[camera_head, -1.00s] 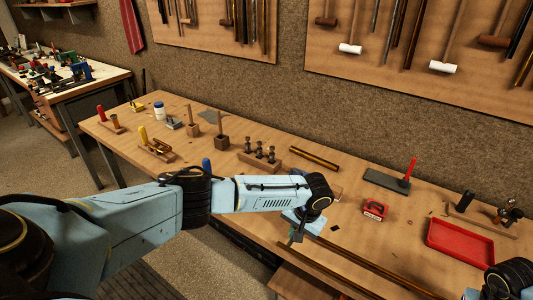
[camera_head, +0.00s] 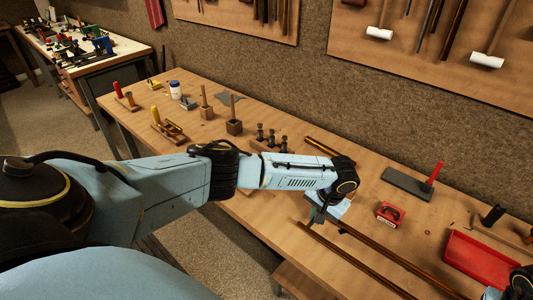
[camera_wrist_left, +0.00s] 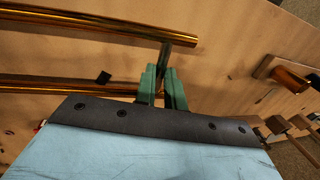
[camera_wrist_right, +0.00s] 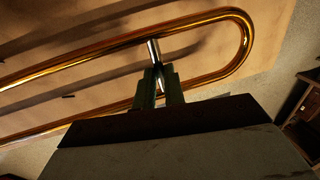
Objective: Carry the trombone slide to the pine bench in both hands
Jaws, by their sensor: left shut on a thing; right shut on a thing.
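The trombone slide, two long parallel brass tubes, shows in the head view (camera_head: 375,245) running down to the lower right. My left gripper (camera_head: 316,215) is at its open end; in the left wrist view its green fingers (camera_wrist_left: 163,75) are shut on a crosspiece between the tubes (camera_wrist_left: 100,22). In the right wrist view my right gripper (camera_wrist_right: 159,72) is shut on the silver brace (camera_wrist_right: 154,50) beside the rounded bow (camera_wrist_right: 243,35). Shadows fall on the wood below the slide. In the head view my right gripper's fingers are outside the picture.
The brown workbench (camera_head: 420,228) lies under the slide. It carries a red tray (camera_head: 480,258), a red box (camera_head: 390,213), a dark plate with a red handle (camera_head: 408,184) and several wooden stands. A paler bench (camera_head: 134,50) crowded with tools stands far left, with open floor before it.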

